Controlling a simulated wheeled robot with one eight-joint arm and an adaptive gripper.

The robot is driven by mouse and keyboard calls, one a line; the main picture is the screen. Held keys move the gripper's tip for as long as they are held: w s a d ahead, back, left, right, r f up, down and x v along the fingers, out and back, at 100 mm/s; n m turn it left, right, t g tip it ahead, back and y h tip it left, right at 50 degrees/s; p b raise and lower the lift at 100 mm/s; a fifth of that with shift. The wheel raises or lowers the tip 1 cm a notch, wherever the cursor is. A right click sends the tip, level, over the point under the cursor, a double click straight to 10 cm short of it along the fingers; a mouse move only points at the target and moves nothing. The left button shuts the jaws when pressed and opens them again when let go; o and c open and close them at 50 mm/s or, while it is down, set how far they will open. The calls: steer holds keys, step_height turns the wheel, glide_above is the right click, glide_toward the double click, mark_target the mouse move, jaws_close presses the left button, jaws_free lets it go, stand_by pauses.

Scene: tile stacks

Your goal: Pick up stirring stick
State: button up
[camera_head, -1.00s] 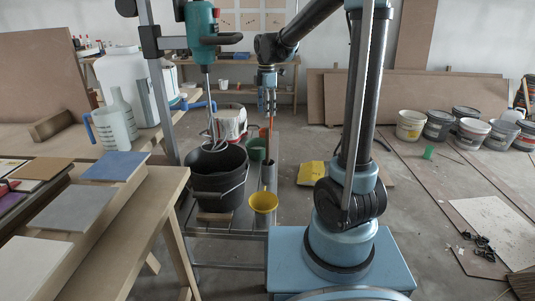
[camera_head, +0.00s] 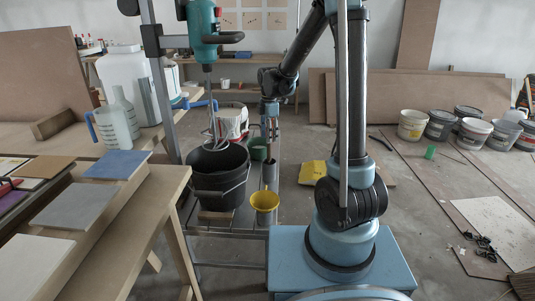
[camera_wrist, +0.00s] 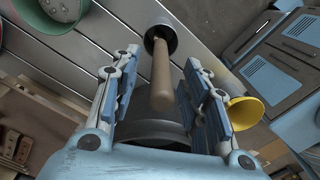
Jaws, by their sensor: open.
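The stirring stick (camera_wrist: 161,78) has a light brown wooden shaft, standing in a narrow grey cylindrical holder (camera_head: 269,174). In the wrist view the dark mouth of the holder (camera_wrist: 160,30) shows at the stick's far end. My gripper (camera_head: 270,138) is above the holder, pointing down, with its fingers open. In the wrist view my gripper (camera_wrist: 162,60) has one blue-padded finger on each side of the stick, with gaps between the pads and the stick. The stick's lower end is hidden inside the holder.
The holder stands on a slatted metal rack (camera_head: 235,222). A black bucket (camera_head: 219,191) under a teal mixer (camera_head: 204,35) is to its left.

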mark_target(269, 154)
step_height(269, 154, down, 2)
steer(key=shift+f, duration=0.25)
steer(key=shift+c, duration=0.3)
jaws_close()
steer(key=shift+r, duration=0.1)
